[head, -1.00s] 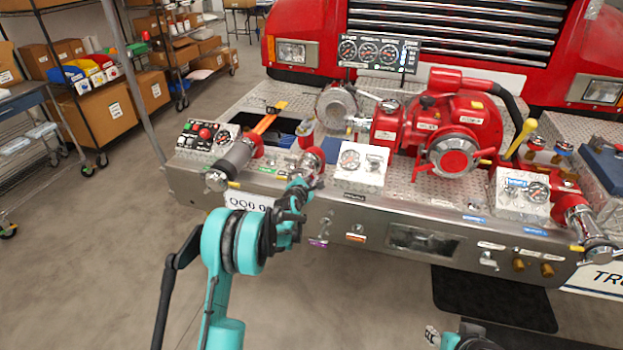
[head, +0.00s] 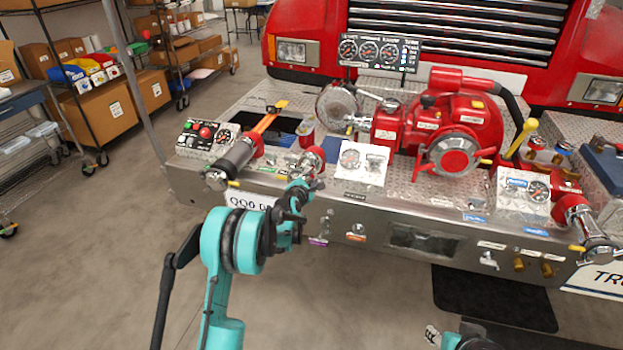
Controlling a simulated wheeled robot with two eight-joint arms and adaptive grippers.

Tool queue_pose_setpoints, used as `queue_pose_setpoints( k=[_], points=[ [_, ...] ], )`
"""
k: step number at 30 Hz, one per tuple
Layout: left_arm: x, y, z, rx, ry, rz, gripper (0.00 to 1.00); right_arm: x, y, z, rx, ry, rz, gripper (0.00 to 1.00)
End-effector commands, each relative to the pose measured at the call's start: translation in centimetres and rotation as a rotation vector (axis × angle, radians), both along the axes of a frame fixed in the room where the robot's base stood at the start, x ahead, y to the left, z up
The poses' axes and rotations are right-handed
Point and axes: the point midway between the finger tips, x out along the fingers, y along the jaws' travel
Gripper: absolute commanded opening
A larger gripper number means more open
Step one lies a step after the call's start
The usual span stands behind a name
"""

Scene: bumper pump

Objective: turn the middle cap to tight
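A red outlet with a chrome cap (head: 309,161) stands on the bumper's front edge, between the far-left outlet and the far-right one. I take it as the middle cap. My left gripper (head: 312,186), dark and on a teal arm, is at the front of this cap and hides its lower part. The fingertips are small and overlap the cap. I cannot tell whether they touch or grip it, or how tight the cap is. Only a teal and dark piece of my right arm shows at the bottom edge; its gripper is not clearly seen.
The red pump (head: 450,130) with a large round front sits right of centre. A far-right outlet (head: 590,232) is well away.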

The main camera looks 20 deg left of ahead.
Motion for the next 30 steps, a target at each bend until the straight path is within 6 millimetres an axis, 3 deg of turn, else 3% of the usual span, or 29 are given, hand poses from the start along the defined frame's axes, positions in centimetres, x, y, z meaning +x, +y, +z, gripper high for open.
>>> queue_pose_setpoints(
  k=[15,21,30],
  points=[
    [-9.6,0.2,2.7,0.001,0.001,0.0,0.39,0.0,0.0,0.0,0.0,0.0,0.0,0.4],
    [-10.9,0.2,3.0,0.0,0.001,-0.001,0.39,0.0,0.0,0.0,0.0,0.0,0.0,0.4],
    [-11.0,0.2,3.0,0.0,0.001,-0.001,0.39,0.0,0.0,0.0,0.0,0.0,0.0,0.4]
  ],
)
